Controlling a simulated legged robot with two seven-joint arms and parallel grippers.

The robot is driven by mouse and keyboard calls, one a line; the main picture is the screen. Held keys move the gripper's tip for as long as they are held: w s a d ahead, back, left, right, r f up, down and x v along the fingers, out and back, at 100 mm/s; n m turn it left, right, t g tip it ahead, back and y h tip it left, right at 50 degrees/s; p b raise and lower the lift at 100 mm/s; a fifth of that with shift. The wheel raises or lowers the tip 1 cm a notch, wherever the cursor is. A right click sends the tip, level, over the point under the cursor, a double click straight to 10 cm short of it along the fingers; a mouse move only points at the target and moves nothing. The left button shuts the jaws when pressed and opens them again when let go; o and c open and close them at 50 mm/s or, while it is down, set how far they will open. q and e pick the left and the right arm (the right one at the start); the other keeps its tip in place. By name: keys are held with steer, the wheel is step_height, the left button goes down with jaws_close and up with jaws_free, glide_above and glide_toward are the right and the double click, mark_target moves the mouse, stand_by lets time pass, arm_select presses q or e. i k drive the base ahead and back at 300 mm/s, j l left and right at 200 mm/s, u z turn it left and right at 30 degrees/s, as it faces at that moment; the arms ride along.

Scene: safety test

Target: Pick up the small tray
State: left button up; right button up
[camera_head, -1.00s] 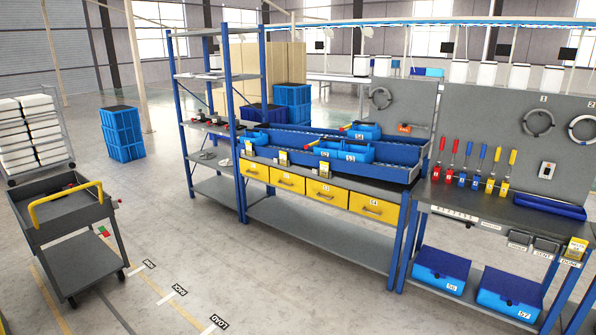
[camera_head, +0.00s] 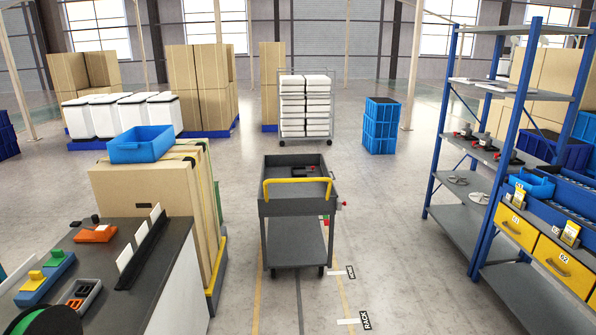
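A blue open tray (camera_head: 141,145) rests on top of a tall cardboard box (camera_head: 150,190) at the left. It is the most tray-like thing in view, but I cannot tell for sure that it is the small tray. Neither of my grippers is in view, and nothing is seen held.
A grey cart (camera_head: 293,228) with a yellow handle stands in the middle. A dark-topped counter (camera_head: 100,262) with small parts fills the lower left. A blue-framed shelf (camera_head: 467,232) stands at the right. Floor (camera_head: 385,225) between cart and shelf is clear.

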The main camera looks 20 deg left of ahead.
mark_target(70, 294)
steer(key=i+j+u, duration=0.1)
steer(key=i+u, duration=0.2)
steer(key=i, duration=0.35)
steer(key=i+u, duration=0.3)
steer(key=i, duration=0.3)
steer(key=i+l+u, duration=0.3)
steer(key=i, duration=0.35)
steer(key=i+j+u, duration=0.1)
steer(key=u, duration=0.35)
steer(key=i+u, duration=0.55)
steer(key=u, duration=0.35)
steer(key=i+l+u, duration=0.2)
steer(key=u, duration=0.25)
steer(key=i+u, duration=0.3)
steer(key=u, duration=0.15)
